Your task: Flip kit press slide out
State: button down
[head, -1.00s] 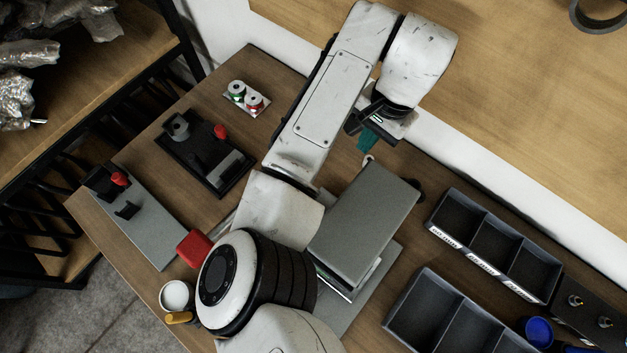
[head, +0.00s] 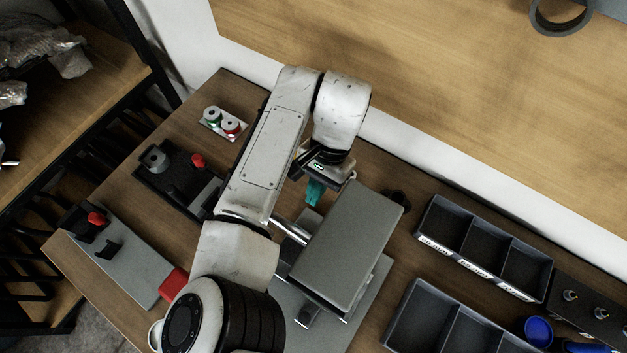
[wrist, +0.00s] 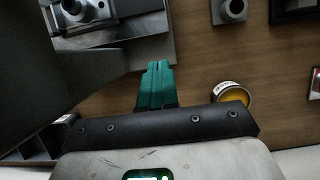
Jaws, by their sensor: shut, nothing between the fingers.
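The press is a grey block-topped unit (head: 345,245) on a light grey base plate (head: 372,290) in the middle of the bench. Bright metal parts (head: 292,228) show low at its left side, partly hidden by my arm. My gripper (head: 314,196), with teal fingers, is just left of the block's far corner, pointing down. The fingers are shut together and empty. In the wrist view the teal fingertips (wrist: 155,68) lie apart in the picture from a metal part with a round boss (wrist: 74,10). A dark block (wrist: 35,60) fills the left side. I cannot tell which part is the slide.
Divided grey bins (head: 485,245) stand to the right. A black fixture with a red knob (head: 198,160) and a grey plate fixture (head: 125,270) stand left. A yellow-topped tin (wrist: 232,93) is near the fingers in the wrist view. A wall runs behind the bench.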

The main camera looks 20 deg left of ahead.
aim_at(296, 237)
jog(key=x, duration=0.5)
jog(key=shift+s+f+p, duration=0.1)
jog(key=shift+p, duration=0.25)
jog(key=s, duration=0.1)
jog(key=s+p, duration=0.1)
jog(key=s, duration=0.1)
jog(key=shift+a+f, duration=0.25)
jog(key=shift+f, duration=0.05)
jog(key=shift+s+f+p, duration=0.15)
jog(key=shift+s+p, duration=0.25)
jog(key=shift+s, duration=0.2)
